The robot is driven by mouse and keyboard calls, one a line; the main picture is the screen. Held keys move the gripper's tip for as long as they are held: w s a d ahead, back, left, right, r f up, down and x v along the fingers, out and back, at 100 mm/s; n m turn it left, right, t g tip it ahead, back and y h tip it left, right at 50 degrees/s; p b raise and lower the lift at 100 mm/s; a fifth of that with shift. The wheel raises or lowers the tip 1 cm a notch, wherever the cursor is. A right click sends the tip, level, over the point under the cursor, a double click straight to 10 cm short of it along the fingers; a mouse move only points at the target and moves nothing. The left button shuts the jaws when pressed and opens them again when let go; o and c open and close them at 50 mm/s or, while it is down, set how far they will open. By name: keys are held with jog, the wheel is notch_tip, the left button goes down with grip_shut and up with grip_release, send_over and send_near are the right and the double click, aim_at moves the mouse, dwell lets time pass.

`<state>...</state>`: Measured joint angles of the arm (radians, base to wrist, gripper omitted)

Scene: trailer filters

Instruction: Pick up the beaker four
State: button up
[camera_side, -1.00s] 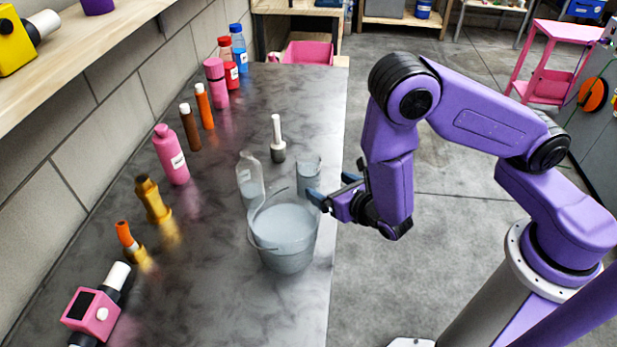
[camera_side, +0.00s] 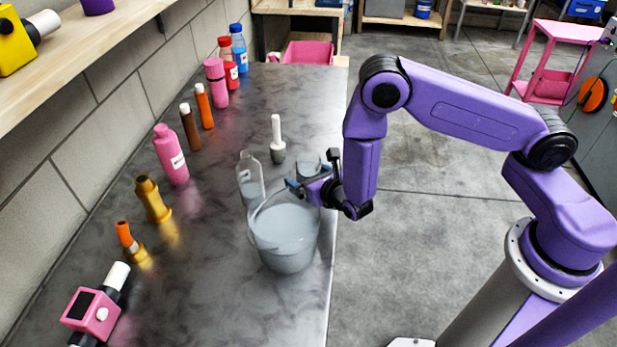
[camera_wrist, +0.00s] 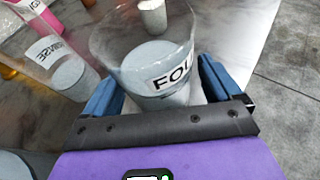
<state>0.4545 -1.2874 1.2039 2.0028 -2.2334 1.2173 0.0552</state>
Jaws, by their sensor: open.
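The beaker four (camera_wrist: 155,55) is a clear cup with grey contents and a white label whose visible letters read "FOU" or similar. In the wrist view it stands between the two blue fingers of my open gripper (camera_wrist: 158,92). I cannot tell whether the fingers touch it. In the side view the beaker (camera_side: 309,163) stands behind the bucket near the table's right edge, and my gripper (camera_side: 308,188) hides its lower part.
A translucent bucket (camera_side: 285,243) stands just in front of the gripper. A clear labelled bottle (camera_side: 249,180) is left of the beaker, and a white-handled grey tool (camera_side: 277,140) is behind it. Several coloured bottles line the wall side. The table's middle left is clear.

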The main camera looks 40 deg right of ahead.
jog(key=c, duration=1.3)
jog(key=shift+o, duration=0.2)
jog(key=shift+r, duration=0.3)
jog(key=shift+r, duration=1.1)
jog(key=shift+s+r, duration=0.1)
jog(key=shift+r, duration=0.25)
jog(key=s+d+r, duration=0.1)
jog(key=s+r, duration=0.4)
jog(key=r, duration=0.1)
send_near(315, 171)
jog(key=s+d+r, duration=0.1)
jog(key=d+r, duration=0.3)
jog(key=d, duration=0.1)
jog(key=shift+r, duration=0.25)
